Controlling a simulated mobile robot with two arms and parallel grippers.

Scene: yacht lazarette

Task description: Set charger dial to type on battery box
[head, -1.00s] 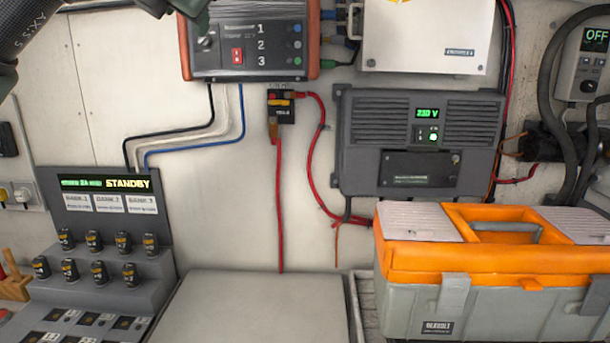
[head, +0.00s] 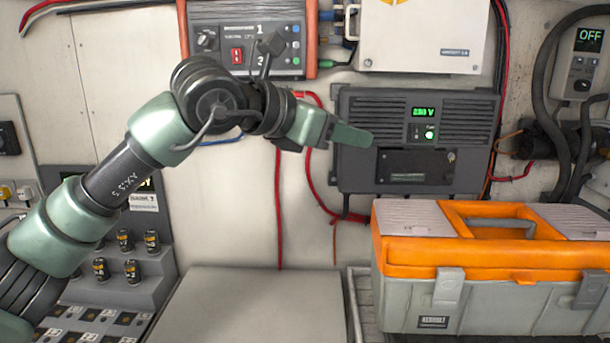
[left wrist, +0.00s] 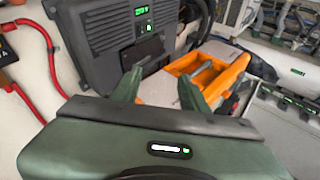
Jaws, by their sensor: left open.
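The charger (head: 246,12) is a grey box with orange sides, mounted high on the wall. It bears a dark knob (head: 207,40) at its left, a red switch and the numbers 1 to 3. My forearm's wrist parts cover its lower right. My left gripper (head: 350,138) is below and right of the charger, in front of the grey 230 V unit (head: 420,103). In the left wrist view its two fingers (left wrist: 160,92) stand apart with nothing between them. I cannot tell which thing is the battery box, and no battery type is legible. My right gripper is not visible.
An orange and grey toolbox (head: 440,262) stands at the lower right, near a flat grey lid (head: 265,300). Red cables (head: 278,220) run down the wall. A white box (head: 418,35) hangs top right.

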